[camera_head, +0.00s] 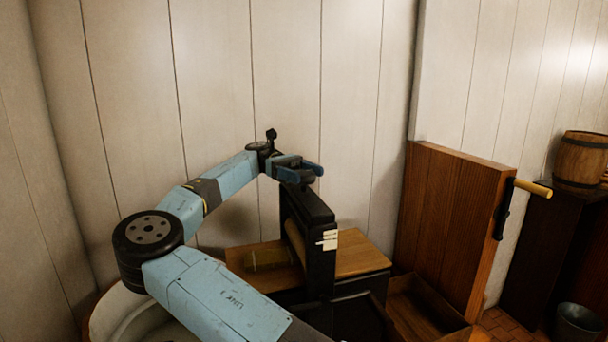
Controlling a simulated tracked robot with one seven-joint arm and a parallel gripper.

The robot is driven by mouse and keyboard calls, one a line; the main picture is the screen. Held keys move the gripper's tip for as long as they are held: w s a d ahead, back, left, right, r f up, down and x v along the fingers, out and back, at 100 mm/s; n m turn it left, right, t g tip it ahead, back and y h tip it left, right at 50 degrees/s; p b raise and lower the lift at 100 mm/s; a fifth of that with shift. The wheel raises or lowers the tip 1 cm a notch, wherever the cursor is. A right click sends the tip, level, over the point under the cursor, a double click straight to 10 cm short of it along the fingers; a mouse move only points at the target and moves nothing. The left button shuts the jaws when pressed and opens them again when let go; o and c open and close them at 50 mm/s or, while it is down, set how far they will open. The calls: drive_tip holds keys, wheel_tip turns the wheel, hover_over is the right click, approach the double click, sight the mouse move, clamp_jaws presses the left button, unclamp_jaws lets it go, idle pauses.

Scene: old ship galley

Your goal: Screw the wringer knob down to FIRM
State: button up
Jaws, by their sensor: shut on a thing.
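My gripper (304,174) is at the top of the frame, fingers shut around the place where the wringer knob sits. The fingers hide the knob almost wholly, so I cannot tell its turn or height.
A wooden board (362,256) lies beside the wringer. A white tub (108,322) is at lower left, partly behind my arm. To the right stand a tall wooden panel (450,225), a crank with a yellow handle (534,188), a barrel (580,163) and a bucket (578,325). A plank wall is close behind.

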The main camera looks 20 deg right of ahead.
sight(304, 172)
drive_tip(key=o, duration=1)
drive_tip(key=shift+c, duration=0.2)
wheel_tip(304, 172, up, 3)
drive_tip(key=shift+s+r, duration=0.15)
drive_tip(key=shift+r, duration=0.05)
drive_tip(key=s+r, duration=0.9)
drive_tip(key=s, duration=0.4)
drive_tip(key=shift+s+r, duration=0.2)
drive_tip(key=shift+s, duration=0.15)
